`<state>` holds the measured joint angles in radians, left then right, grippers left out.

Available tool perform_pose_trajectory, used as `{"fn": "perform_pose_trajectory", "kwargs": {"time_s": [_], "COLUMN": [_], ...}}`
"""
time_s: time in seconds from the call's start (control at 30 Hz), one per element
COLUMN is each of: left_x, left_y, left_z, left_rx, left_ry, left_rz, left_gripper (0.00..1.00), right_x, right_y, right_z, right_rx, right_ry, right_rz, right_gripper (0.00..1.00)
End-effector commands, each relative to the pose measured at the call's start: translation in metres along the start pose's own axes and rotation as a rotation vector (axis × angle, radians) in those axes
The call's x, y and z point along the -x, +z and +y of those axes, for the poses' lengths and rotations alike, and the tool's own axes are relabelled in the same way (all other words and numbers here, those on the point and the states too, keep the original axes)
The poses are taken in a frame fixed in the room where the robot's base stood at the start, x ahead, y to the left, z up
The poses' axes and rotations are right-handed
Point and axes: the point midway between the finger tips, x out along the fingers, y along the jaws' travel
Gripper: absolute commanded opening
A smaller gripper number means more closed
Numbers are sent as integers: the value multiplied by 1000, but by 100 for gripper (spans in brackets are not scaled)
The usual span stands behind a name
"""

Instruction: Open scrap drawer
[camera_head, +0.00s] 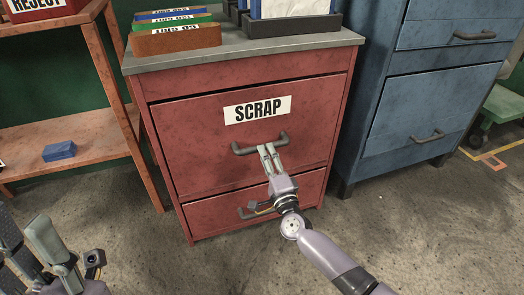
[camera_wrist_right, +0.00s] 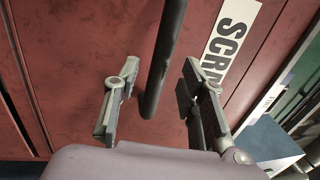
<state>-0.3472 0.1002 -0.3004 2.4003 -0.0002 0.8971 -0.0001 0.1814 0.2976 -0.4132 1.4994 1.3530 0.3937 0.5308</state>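The SCRAP drawer (camera_head: 215,135) is the large upper front of the red cabinet and looks shut. It carries a white SCRAP label (camera_head: 257,109), which also shows in the right wrist view (camera_wrist_right: 228,40). Its dark bar handle (camera_head: 243,150) lies below the label. My right gripper (camera_head: 268,150) is at the handle. In the right wrist view the handle bar (camera_wrist_right: 163,65) runs between the open fingers, with visible gaps on both sides. My left gripper (camera_head: 32,240) is at the lower left, partly cut off, its fingers apart and nothing seen between them.
A lower drawer with its own handle (camera_head: 255,211) is beneath. Colored bins (camera_head: 175,38) stand on the cabinet top. A blue cabinet (camera_head: 425,90) stands close at right. An orange shelf (camera_head: 95,145) with a blue block (camera_head: 59,151) is at left. The floor in front is clear.

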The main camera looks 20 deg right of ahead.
Motion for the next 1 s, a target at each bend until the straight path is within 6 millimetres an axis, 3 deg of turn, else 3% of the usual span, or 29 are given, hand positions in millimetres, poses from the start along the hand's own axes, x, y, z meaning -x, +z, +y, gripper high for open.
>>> {"fn": "perform_pose_trajectory", "kwargs": {"time_s": [0.23, 0.63, 1.0], "left_x": [2, -8, -5], "left_y": [5, 0, 2], "left_z": [0, 0, 0], "left_rx": [-2, -4, -4], "left_ry": [11, 15, 11], "left_rz": [9, 45, 36], "left_gripper": [40, 40, 40], "right_x": [-34, -41, -41], "right_y": [0, 0, 0], "right_z": [1, 0, 0], "right_rx": [0, 1, 1], "right_ry": [0, 1, 1], "right_rz": [0, -1, 0], "right_gripper": [38, 38, 13]}}
